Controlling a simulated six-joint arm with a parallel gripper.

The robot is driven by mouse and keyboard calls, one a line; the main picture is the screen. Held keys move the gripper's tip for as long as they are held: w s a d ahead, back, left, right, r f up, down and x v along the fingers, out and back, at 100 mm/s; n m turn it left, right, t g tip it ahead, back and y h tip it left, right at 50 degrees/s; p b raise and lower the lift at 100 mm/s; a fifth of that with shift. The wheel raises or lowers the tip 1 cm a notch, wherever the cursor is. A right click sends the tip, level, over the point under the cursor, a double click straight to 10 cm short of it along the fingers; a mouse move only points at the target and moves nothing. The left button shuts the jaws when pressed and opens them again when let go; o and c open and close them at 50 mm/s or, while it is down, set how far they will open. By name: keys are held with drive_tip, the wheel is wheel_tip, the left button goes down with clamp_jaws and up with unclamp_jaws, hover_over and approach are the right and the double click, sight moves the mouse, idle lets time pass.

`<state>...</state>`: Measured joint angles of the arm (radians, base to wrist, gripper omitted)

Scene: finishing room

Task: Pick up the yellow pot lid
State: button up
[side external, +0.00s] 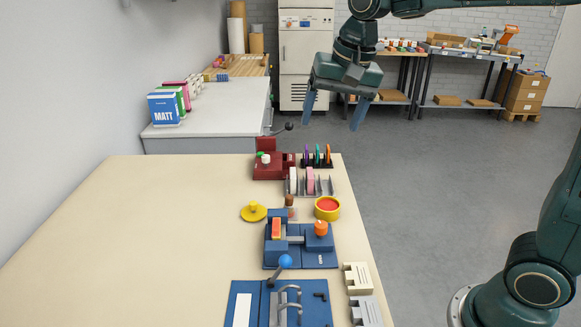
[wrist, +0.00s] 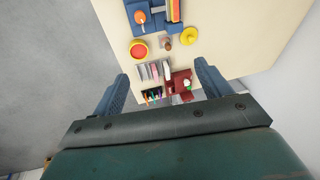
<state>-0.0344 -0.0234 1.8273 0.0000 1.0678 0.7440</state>
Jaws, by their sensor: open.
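The yellow pot lid (side external: 253,212) is a round disc with a small knob on top. It lies on the cream table (side external: 130,230), left of a small brown-topped item. It also shows in the wrist view (wrist: 189,36), upper right of centre. A yellow pot (side external: 327,208) with red inside stands to its right, and shows in the wrist view (wrist: 139,49). My gripper (side external: 333,117) is open and empty, high above and beyond the far end of the table, well away from the lid. Its two blue fingers are spread apart in both views.
A brown-topped item (side external: 290,206) stands between lid and pot. A blue fixture (side external: 300,245) with orange parts is nearer the camera. Racks (side external: 308,186) and a dark red device (side external: 268,168) stand beyond. The table's left side is clear.

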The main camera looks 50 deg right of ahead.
drive_tip(key=w+a+f+m+g, duration=0.2)
drive_tip(key=w+f+m, duration=0.35)
drive_tip(key=w, duration=0.75)
drive_tip(key=m+g, duration=0.1)
drive_tip(key=m, duration=0.3)
hover_over(253, 203)
wheel_tip(253, 203, down, 12)
drive_tip(key=shift+f, duration=0.15)
drive_tip(key=shift+f, duration=4.3)
drive_tip(key=shift+f, duration=2.6)
drive_tip(key=shift+w, duration=0.1)
